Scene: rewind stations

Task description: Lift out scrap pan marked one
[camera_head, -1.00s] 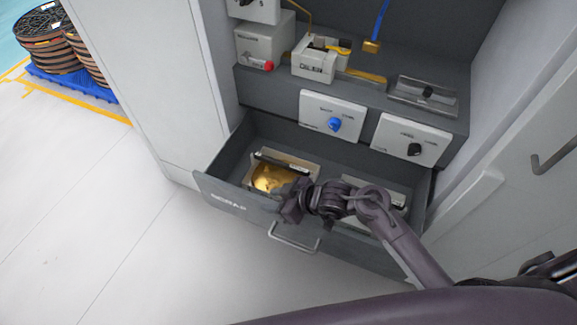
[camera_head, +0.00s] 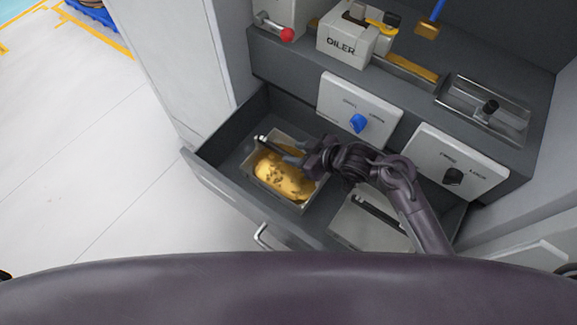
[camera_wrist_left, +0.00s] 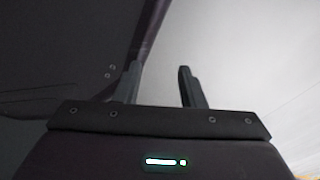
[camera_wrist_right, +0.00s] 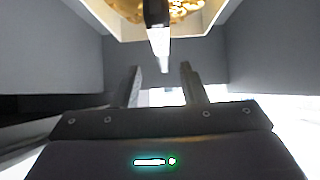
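A pale pan (camera_head: 252,172) with gold scrap in it sits in the left part of the open drawer in the head view. A dark bar handle (camera_head: 275,146) runs along its far side. No number is readable on it. My right gripper (camera_head: 306,160) is at the right end of this bar, above the pan's rim. In the right wrist view the gripper (camera_wrist_right: 162,82) is open, with the bar's end (camera_wrist_right: 158,42) showing between and beyond the fingertips. Contact cannot be told. The left wrist view shows my left gripper (camera_wrist_left: 158,82) open and empty, away from the drawer.
A second pan (camera_head: 352,232) sits in the drawer's right part, partly under my right arm. The drawer front (camera_head: 225,195) has a metal handle (camera_head: 262,237). Panels with a blue knob (camera_head: 358,123) and a black knob (camera_head: 452,177) stand behind. An oiler (camera_head: 345,45) stands on the shelf.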

